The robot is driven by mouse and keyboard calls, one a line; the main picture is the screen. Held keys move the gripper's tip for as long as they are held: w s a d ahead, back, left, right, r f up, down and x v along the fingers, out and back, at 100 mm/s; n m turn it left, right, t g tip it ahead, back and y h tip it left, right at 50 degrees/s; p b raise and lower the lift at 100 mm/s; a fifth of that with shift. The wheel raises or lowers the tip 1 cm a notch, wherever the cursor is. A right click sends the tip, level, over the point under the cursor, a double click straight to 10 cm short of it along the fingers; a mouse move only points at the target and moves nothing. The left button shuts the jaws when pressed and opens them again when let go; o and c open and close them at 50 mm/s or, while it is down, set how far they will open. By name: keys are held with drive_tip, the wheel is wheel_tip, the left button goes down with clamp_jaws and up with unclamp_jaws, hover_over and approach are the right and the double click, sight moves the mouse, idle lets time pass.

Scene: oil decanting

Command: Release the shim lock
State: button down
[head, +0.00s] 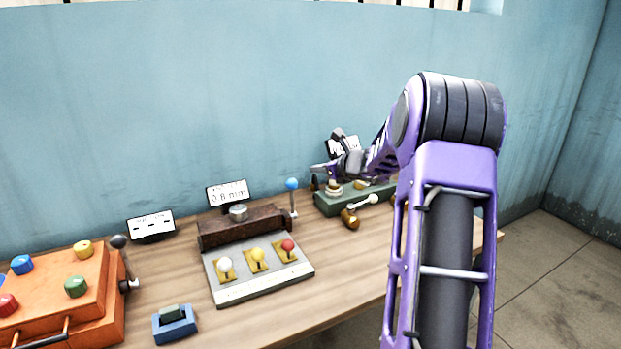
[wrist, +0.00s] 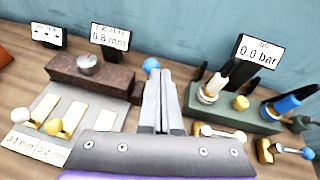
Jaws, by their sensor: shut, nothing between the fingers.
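A dark brown block (head: 218,232) with a round metal knob (head: 238,212) on top stands behind a grey plate (head: 262,283). A lever with a blue ball (head: 292,184) stands upright at the block's right end. No label marks which part is the shim lock. In the wrist view the blue ball (wrist: 151,65) shows just beyond my fingertips, its rod hidden by the fingers. The plate carries brass pieces with white, yellow and red (head: 288,245) knobs. My gripper (head: 318,168) is shut and empty, right of the blue ball; I cannot tell whether they touch. It also shows in the wrist view (wrist: 160,72).
A green block (head: 335,206) with valves stands right, before a "0.0 bar" sign (wrist: 260,54). A "0.8 mm" sign (head: 228,193) stands behind the brown block. An orange box (head: 60,290) with a black-knobbed lever and a blue holder (head: 175,326) are left. Table front centre is clear.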

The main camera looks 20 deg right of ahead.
drive_tip(key=shift+s+d+r, duration=0.2)
drive_tip(key=shift+s+r, duration=0.5)
drive_tip(key=shift+r, duration=0.35)
